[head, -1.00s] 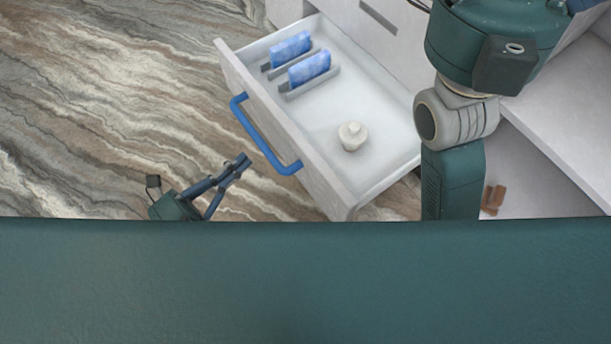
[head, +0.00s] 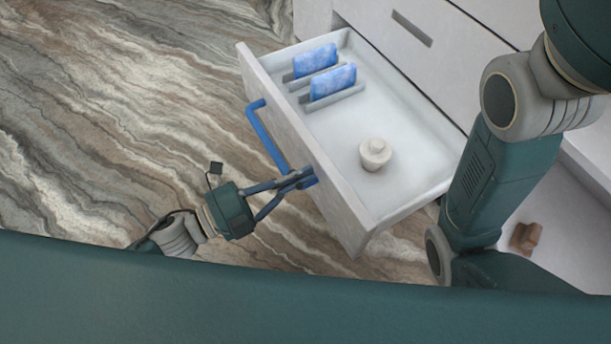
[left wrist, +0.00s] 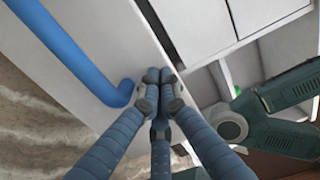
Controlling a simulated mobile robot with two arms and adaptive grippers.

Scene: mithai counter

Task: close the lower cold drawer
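The open drawer (head: 420,190) is pulled well out of the white cabinet in the head view. Its front panel carries a blue bar handle (head: 264,137). My left gripper (head: 306,178) is at the drawer front, by the near end of the handle. In the left wrist view its fingertips (left wrist: 160,76) are together with nothing between them, beside the end of the blue handle (left wrist: 125,93) and over the drawer front (left wrist: 95,50). Whether they touch the panel I cannot tell. My right gripper is not in view.
The drawer holds two blue packs (head: 332,82) in grey holders and a small cream lidded pot (head: 375,154). Shut cabinet fronts (head: 440,45) stand behind it. Brown pieces (head: 525,237) lie on a white surface at right. The marbled floor (head: 110,110) at left is clear.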

